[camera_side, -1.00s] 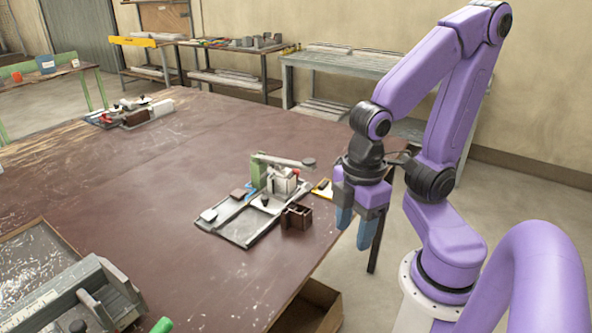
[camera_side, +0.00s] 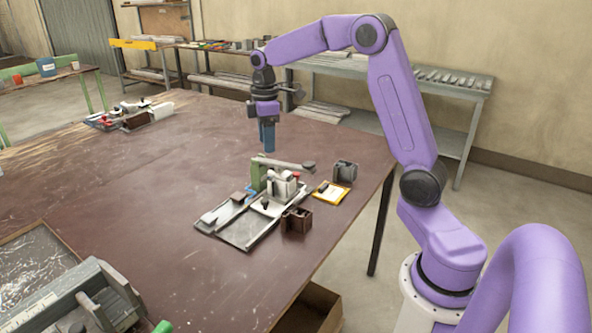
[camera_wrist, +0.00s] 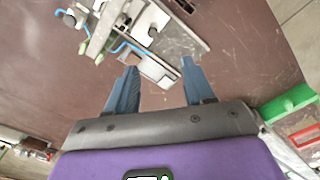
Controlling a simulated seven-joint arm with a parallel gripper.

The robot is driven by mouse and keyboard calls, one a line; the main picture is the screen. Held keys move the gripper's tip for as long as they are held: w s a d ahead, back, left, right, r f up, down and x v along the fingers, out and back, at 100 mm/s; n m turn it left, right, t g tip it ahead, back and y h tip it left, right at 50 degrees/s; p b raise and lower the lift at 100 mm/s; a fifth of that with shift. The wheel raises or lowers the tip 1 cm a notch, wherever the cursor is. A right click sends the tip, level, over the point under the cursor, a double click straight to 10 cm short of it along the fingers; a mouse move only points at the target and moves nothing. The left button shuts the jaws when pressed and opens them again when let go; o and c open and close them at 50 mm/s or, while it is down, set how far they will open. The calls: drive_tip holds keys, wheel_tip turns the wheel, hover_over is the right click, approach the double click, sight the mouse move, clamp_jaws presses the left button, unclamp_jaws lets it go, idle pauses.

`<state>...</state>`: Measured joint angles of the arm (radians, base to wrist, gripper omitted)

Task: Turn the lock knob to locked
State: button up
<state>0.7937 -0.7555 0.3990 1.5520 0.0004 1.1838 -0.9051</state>
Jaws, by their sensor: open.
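The clamp fixture (camera_side: 243,233) sits on the brown bench, a grey base plate with a white block (camera_side: 279,187), a green upright (camera_side: 258,174) and a lever arm with a dark round end (camera_side: 308,165). Several small dark knob-like parts show on it; I cannot tell which is the lock knob or how it is turned. My gripper (camera_side: 267,150) is open and empty, pointing down above and behind the fixture.
A dark brown block (camera_side: 297,221), a yellow-edged card (camera_side: 331,193) and a grey bracket (camera_side: 345,172) stand right of the fixture. Another tool cluster (camera_side: 128,116) lies far left. A large grey vise-like device (camera_side: 85,300) is at the front left. The bench middle is clear.

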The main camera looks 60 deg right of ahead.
drive_tip(key=w+d+f+m, duration=0.1)
drive_tip(key=w+d+f, duration=0.1)
drive_tip(key=d, duration=1.5)
drive_tip(key=f, duration=1.7)
drive_tip(key=shift+w+d+f, duration=0.1)
drive_tip(key=shift+w+d, duration=0.05)
drive_tip(key=shift+d, duration=0.05)
clamp_jaws()
